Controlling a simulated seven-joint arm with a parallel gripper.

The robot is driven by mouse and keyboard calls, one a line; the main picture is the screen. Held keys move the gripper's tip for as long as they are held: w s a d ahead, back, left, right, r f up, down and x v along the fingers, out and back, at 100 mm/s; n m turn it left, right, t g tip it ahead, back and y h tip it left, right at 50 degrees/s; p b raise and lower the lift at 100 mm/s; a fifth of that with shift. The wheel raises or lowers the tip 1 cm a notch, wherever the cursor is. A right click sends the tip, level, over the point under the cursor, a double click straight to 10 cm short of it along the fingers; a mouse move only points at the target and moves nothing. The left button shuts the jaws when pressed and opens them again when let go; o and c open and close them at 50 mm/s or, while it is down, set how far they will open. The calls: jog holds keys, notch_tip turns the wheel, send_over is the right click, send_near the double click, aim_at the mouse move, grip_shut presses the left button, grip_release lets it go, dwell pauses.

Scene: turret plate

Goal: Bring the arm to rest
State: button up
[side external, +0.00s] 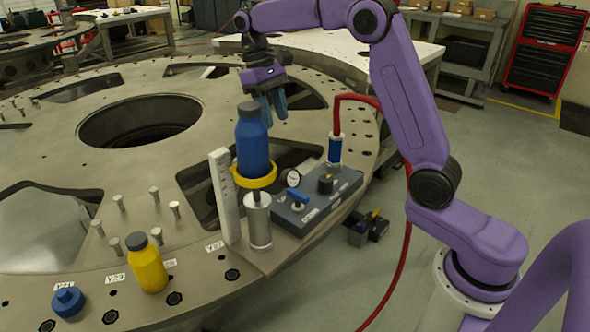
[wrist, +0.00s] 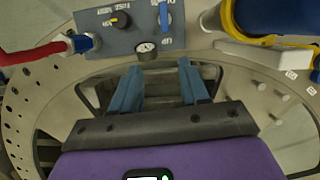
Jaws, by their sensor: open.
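My gripper (side external: 275,108) is open and empty, pointing down above the turret plate (side external: 60,155). In the side view its blue fingers show just behind and to the right of the blue bottle (side external: 252,148). In the wrist view the two fingers (wrist: 160,75) are spread with nothing between them. The blue bottle stands upright in a yellow ring (side external: 255,180) on a metal cylinder. In the wrist view the bottle (wrist: 275,14) is at the top right, apart from the fingers.
A control box (side external: 318,195) with gauge, knob and blue lever stands right of the cylinder, fed by a red hose (side external: 402,250). A white upright scale (side external: 224,195) is beside the bottle. A yellow bottle (side external: 147,263), blue cap (side external: 68,300) and several pegs stand at left.

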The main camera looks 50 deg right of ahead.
jog(key=s+a+n+t, duration=0.2)
jog(key=s+a+n, duration=0.1)
jog(key=s, duration=0.4)
jog(key=s+a+n+t, duration=0.2)
jog(key=s+a+n, duration=0.2)
jog(key=s, duration=0.3)
jog(key=s+d+f+n, duration=0.1)
jog(key=s+f, duration=0.3)
jog(key=s, duration=0.5)
jog(key=s+d+f+n, duration=0.2)
jog(key=s+f+n, duration=0.1)
jog(key=s, duration=0.7)
jog(key=shift+s+f+n+g+y, duration=0.2)
jog(key=shift+f+n+g+y, duration=0.15)
jog(key=shift+f, duration=0.2)
dwell(3.0)
